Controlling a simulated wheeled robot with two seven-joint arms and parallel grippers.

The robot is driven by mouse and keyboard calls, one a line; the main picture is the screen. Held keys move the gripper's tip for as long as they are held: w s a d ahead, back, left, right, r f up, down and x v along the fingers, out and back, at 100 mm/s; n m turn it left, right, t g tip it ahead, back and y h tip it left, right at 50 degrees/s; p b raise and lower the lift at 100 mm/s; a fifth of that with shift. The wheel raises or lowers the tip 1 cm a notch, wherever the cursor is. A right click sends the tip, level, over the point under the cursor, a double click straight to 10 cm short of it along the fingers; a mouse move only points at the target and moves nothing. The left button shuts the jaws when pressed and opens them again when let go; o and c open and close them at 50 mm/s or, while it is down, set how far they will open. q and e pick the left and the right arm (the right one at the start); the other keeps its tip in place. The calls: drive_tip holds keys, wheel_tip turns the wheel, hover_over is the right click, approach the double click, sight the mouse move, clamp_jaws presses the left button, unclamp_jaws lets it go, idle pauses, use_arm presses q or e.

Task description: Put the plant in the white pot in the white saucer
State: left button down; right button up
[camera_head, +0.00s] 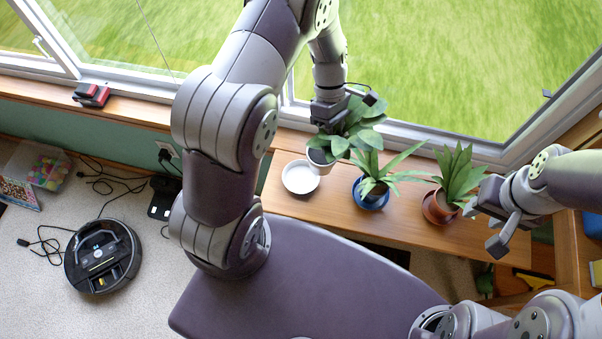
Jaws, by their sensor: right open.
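The plant in the white pot (320,162) is by the window, its leaves (363,125) spreading to the right. The white saucer (300,178) is empty on the wooden bench, just left of and nearer than the pot. The pot's lower edge overlaps the saucer's right rim in the picture; I cannot tell whether they touch. My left gripper (331,122) is down at the plant's leaves, above the pot. Leaves hide its fingertips, so its grip does not show. My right gripper (487,222) is open and empty, right of the terracotta pot.
A plant in a blue pot (371,194) and one in a terracotta pot (438,208) stand right of the white pot. The window glass is close behind. The bench (395,226) is bare in front. A robot vacuum (102,256) and cables lie on the floor at left.

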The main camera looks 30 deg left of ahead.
use_arm(q)
drive_tip(key=w+d+r+n+t+h, duration=0.1)
drive_tip(key=w+d+n+t+h, duration=0.25)
drive_tip(key=n, duration=0.65)
drive_tip(key=s+a+f+n+t+y+b, duration=0.1)
drive_tip(key=s+a+f, duration=0.4)
drive_tip(key=a+f, duration=0.5)
drive_tip(key=shift+a+f+n+t, duration=0.3)
drive_tip(key=shift+f+n+t, duration=0.05)
drive_tip(key=shift+n+t, duration=0.45)
drive_tip(key=shift+y, duration=0.25)
drive_tip(key=c, duration=0.7)
unclamp_jaws()
drive_tip(key=shift+o, duration=0.2)
